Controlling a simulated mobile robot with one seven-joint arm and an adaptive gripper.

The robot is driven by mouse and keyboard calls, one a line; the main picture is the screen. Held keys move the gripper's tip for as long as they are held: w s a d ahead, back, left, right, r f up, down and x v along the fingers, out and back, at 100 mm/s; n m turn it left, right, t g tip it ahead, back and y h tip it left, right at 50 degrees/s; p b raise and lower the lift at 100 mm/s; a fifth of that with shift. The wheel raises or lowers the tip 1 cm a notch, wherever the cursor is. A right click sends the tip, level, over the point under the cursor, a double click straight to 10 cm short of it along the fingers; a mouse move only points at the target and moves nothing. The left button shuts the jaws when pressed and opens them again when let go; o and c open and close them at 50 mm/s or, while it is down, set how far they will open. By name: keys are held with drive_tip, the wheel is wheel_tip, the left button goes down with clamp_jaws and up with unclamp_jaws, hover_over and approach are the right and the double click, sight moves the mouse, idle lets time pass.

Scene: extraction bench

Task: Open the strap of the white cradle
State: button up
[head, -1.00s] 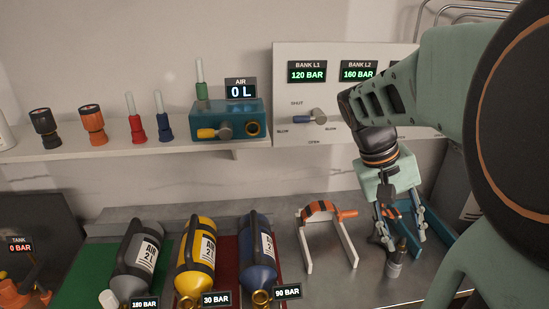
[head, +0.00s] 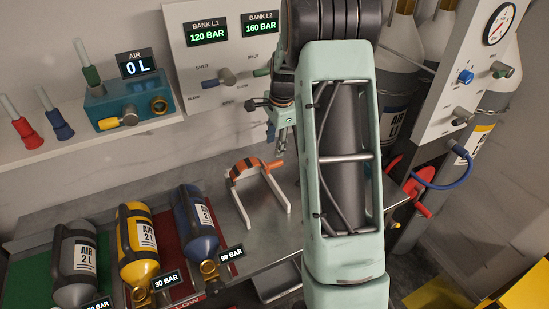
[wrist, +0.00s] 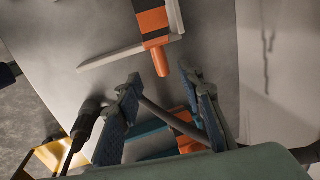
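The white cradle (head: 282,190) is a U-shaped frame on the grey bench, right of the cylinders. Its orange-and-black strap (head: 244,168) arches over its back end, with an orange tab (head: 275,164) sticking out to the right. In the wrist view the strap (wrist: 153,22), the tab (wrist: 161,60) and a white cradle arm (wrist: 108,58) lie beyond my fingertips. My gripper (wrist: 160,84) is open, with nothing held between its fingers. In the head view my gripper (head: 282,148) is just above and behind the tab, apart from it and partly hidden by my arm.
Grey, yellow (head: 137,250) and blue (head: 197,222) cylinders lie left of the cradle. The valve panel (head: 205,60) stands behind. The wrist view shows a blue part (wrist: 150,133) and another orange piece (wrist: 187,125) near my fingers. Large tanks stand right.

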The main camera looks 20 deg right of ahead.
sight(272, 163)
drive_tip(key=f, duration=0.3)
drive_tip(key=w+f, duration=0.1)
drive_tip(key=f, duration=0.2)
drive_tip(key=f+p, duration=0.1)
drive_tip(key=f, duration=0.2)
drive_tip(key=shift+w+a+f, duration=0.1)
drive_tip(key=shift+w+f, duration=0.25)
drive_tip(key=shift+w, duration=0.05)
drive_tip(key=shift+c, duration=0.2)
clamp_jaws()
